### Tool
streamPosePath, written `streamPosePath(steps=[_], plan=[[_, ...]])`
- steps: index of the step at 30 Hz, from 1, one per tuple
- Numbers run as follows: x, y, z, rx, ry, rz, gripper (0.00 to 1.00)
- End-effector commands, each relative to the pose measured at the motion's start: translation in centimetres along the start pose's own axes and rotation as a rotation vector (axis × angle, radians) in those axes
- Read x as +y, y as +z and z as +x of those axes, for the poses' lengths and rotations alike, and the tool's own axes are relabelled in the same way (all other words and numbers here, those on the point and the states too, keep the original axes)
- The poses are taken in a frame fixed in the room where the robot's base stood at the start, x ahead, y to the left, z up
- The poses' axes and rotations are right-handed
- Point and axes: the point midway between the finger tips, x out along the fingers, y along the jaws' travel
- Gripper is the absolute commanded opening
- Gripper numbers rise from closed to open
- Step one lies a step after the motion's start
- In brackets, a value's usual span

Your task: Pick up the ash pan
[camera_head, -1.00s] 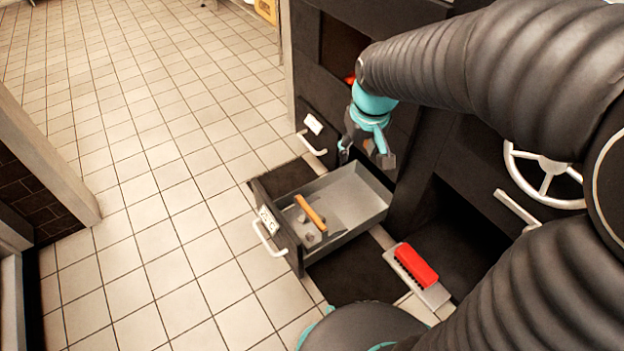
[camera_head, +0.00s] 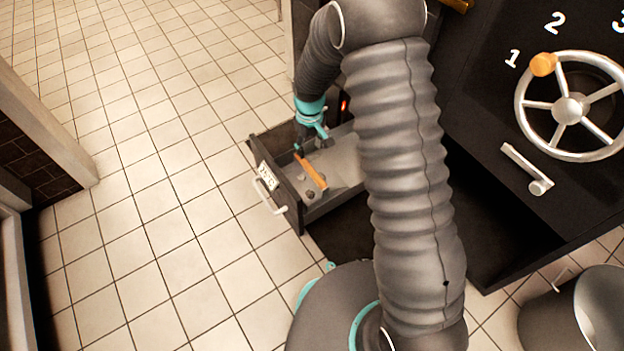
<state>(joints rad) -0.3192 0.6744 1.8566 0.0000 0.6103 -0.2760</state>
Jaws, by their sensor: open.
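A pulled-out drawer (camera_head: 290,205) stands low beside the dark stove, with a pale handle and a label on its front. A shallow grey surface inside it, with an orange bar (camera_head: 312,172) lying across and small dark lumps around it, looks like the ash pan (camera_head: 343,167). I cannot tell the pan's edges from the drawer's. My gripper (camera_head: 312,146) is open and points down over the far left part of the drawer, near the far end of the orange bar. I cannot tell whether it touches. My arm hides the drawer's right part.
The dark stove front has a spoked handwheel (camera_head: 568,108), numbers and a lever (camera_head: 525,168). A metal bucket (camera_head: 550,322) stands at the bottom right. A wall edge (camera_head: 45,130) stands at the left. The tiled floor (camera_head: 150,200) between is clear.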

Motion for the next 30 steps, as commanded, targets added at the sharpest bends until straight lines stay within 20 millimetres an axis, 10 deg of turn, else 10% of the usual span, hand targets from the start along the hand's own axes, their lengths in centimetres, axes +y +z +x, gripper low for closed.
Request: streamPosePath(steps=[9, 30], plan=[[0.0, 0.1, 5.7, -0.002, -0.001, 0.001, 0.52], [0.2, 0.2, 12.1, -0.001, 0.000, 0.001, 0.52]])
